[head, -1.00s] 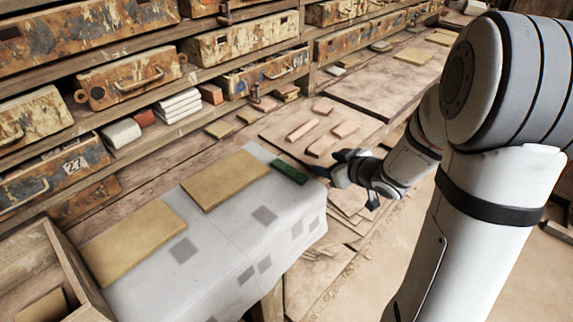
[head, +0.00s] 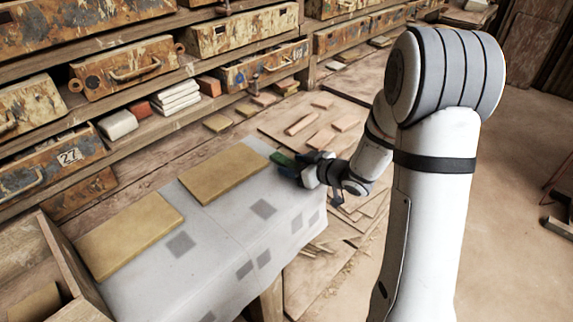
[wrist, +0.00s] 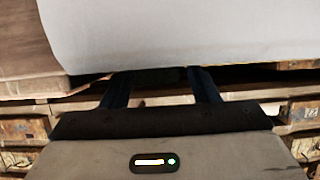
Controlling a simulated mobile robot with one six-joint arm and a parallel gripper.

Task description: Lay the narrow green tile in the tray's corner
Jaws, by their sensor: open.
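The narrow green tile (head: 280,159) lies at the far right corner of the white cloth (head: 218,228), partly hidden by my gripper. My gripper (head: 296,166) is at the tile's right end, its jaws open. In the wrist view the two fingers of my gripper (wrist: 162,86) are apart, and the dark end of the green tile (wrist: 158,76) shows between them. I cannot tell whether the fingers touch it. A wooden box with raised sides (head: 66,262), at the lower left of the head view, may be the tray.
Two tan slabs (head: 130,235) (head: 222,174) lie on the cloth, left of the green tile. Shelves with rusty drawers (head: 122,62) run along the back. Loose brown pieces (head: 302,123) lie on a board behind my gripper. Bare cloth lies in front of the slabs.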

